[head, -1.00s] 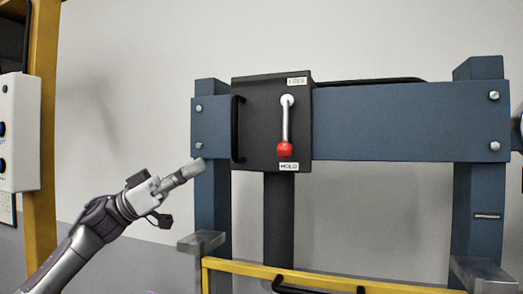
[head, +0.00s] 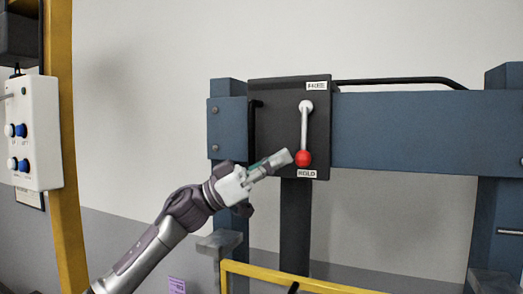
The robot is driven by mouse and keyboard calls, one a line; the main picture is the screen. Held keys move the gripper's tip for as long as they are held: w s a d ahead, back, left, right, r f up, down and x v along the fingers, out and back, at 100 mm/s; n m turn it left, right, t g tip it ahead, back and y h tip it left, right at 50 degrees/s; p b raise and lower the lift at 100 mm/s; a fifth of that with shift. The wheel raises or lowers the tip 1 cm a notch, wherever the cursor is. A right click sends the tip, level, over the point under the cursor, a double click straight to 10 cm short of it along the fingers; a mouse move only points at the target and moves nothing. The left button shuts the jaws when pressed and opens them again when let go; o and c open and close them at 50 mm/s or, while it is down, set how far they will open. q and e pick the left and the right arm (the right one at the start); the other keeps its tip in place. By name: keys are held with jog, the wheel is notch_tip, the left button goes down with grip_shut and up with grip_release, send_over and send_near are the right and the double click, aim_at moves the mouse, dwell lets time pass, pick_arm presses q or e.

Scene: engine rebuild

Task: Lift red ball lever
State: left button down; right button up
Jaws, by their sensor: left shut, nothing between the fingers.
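The red ball (head: 303,158) is at the lower end of a silver lever (head: 304,128) that hangs down from its pivot on a black box (head: 320,135). The ball sits just above a "HOLD" label (head: 306,174); a "FREE" label (head: 317,86) is at the top. My left gripper (head: 284,158) is shut and empty, its tip just left of the ball, level with it. I cannot tell whether they touch. My right gripper is not in view.
The black box is on a blue crossbeam (head: 400,130) between two blue posts. A black handle (head: 253,130) is on the box's left side. A yellow rail (head: 290,279) runs below. A white control box (head: 33,133) is on a yellow post at left.

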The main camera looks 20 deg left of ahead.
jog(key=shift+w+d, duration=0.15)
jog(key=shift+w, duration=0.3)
